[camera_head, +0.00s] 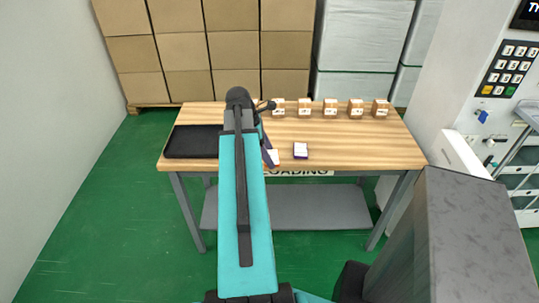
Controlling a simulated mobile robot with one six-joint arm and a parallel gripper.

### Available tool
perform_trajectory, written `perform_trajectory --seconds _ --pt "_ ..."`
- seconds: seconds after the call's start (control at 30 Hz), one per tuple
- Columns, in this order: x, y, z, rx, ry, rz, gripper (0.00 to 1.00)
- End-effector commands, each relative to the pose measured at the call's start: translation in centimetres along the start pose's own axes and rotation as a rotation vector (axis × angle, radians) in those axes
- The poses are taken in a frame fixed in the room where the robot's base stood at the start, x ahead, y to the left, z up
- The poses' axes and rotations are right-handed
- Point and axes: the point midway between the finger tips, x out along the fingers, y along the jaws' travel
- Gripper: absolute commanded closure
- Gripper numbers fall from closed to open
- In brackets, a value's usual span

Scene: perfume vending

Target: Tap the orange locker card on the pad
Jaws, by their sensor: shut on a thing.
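My gripper (267,151) is at the near middle of the wooden table, at the end of my dark wrist. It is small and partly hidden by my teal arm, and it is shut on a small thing. A small white and orange piece (273,157) shows right at its tip; I cannot tell for sure that this is the orange locker card. I cannot pick out the pad with certainty.
The wooden table (360,148) carries a dark tray (191,142) at left and a row of small brown boxes (330,108) at the back. A white item with a purple edge (300,150) lies right of my gripper. The table's right front is clear.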

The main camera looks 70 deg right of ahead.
Motion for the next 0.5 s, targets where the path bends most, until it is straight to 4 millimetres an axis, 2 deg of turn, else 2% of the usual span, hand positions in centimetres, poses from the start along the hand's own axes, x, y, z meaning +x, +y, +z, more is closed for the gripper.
perform_trajectory --seconds 0.03,0.27,0.5 --pt "-0.8 0.4 -1.6 -0.014 0.001 0.006 0.55" --pt "-3.8 0.9 -7.9 -0.057 0.007 0.024 0.55" --pt "-6.9 0.6 -14.4 -0.101 0.013 0.041 0.55"
